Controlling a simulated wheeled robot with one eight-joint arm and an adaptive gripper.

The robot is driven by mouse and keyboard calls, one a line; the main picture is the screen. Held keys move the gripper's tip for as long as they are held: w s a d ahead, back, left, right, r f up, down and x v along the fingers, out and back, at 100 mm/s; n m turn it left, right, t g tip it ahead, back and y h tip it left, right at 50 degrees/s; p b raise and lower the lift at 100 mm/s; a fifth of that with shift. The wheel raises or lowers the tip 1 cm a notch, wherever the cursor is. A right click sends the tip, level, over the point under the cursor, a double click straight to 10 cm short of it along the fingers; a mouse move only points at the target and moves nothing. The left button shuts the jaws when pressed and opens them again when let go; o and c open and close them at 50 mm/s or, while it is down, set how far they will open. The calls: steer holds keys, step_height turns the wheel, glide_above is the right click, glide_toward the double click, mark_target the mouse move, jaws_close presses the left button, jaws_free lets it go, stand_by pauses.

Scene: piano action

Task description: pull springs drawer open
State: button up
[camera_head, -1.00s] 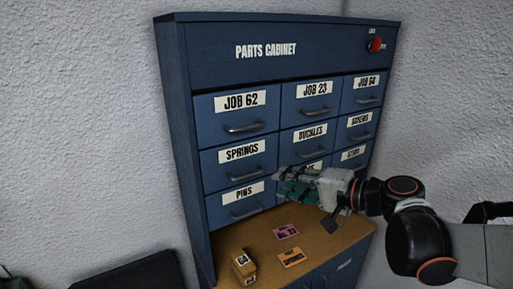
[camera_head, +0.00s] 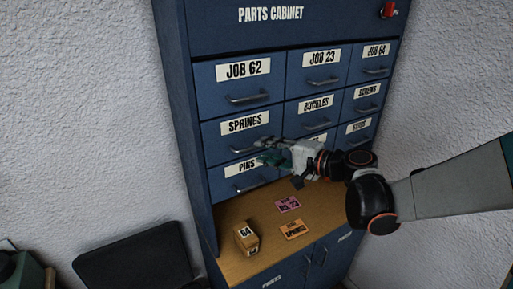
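The springs drawer (camera_head: 217,146) is a blue drawer front with a white label reading SPRINGS (camera_head: 244,123), in the left column, middle row of the parts cabinet. It looks shut, flush with its neighbours. Its handle (camera_head: 250,144) is a grey bar below the label. My gripper (camera_head: 258,150) is at the right end of that handle, pointing left, in front of the drawer edge. Its fingers look parted, with no object seen between them. I cannot tell whether it touches the handle.
The pins drawer (camera_head: 222,185) is just below. The job 62 drawer (camera_head: 215,85) is just above. On the wooden ledge (camera_head: 260,210) lie a block marked 64 (camera_head: 246,239), a pink card (camera_head: 288,204) and an orange card (camera_head: 295,229). A red switch (camera_head: 388,11) is at top right.

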mark_target(254, 147)
steer(key=shift+x, duration=2.15)
steer(key=shift+s, duration=0.1)
jaws_close()
